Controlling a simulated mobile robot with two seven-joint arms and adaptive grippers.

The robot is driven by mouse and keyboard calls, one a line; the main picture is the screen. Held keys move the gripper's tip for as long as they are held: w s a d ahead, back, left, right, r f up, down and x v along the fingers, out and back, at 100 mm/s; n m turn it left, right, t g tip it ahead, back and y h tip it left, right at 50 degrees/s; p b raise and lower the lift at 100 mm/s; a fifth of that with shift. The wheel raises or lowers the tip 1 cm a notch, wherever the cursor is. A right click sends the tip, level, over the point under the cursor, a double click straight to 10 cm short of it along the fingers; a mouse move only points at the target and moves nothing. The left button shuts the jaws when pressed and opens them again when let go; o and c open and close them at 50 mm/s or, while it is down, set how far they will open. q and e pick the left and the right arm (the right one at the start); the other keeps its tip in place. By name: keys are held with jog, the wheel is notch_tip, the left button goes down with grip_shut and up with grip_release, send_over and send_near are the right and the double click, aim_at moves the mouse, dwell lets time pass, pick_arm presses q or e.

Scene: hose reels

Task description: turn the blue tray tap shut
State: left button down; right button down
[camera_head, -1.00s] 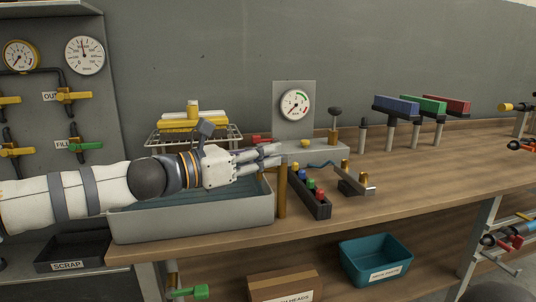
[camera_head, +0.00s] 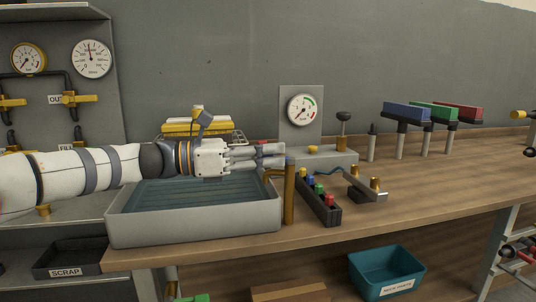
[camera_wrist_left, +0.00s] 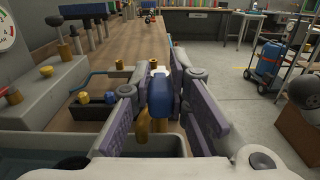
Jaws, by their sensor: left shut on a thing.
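The blue handle (camera_wrist_left: 158,98) of the tray tap shows in the left wrist view, between the two finger pads of my left gripper (camera_wrist_left: 165,82). A brass part of the tap (camera_wrist_left: 143,128) shows just below it. In the head view the brass tap post (camera_head: 290,190) stands at the right end of the grey water tray (camera_head: 195,224). My left gripper (camera_head: 270,156) reaches across the tray from the left, with its fingertips at the top of that post. It is shut on the blue handle, which the fingers hide in the head view. My right gripper is not in view.
A gauge block (camera_head: 325,154) stands close behind the tap. A dark rack (camera_head: 318,202) with coloured pieces sits to its right. A yellow item on a wire rack (camera_head: 197,127) is behind the tray. The bench front to the right is clear.

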pick_arm(q)
jog(key=c, duration=1.5)
grip_release()
jog(key=shift+d, duration=0.15)
jog(key=v, duration=1.2)
jog(key=shift+f, duration=0.1)
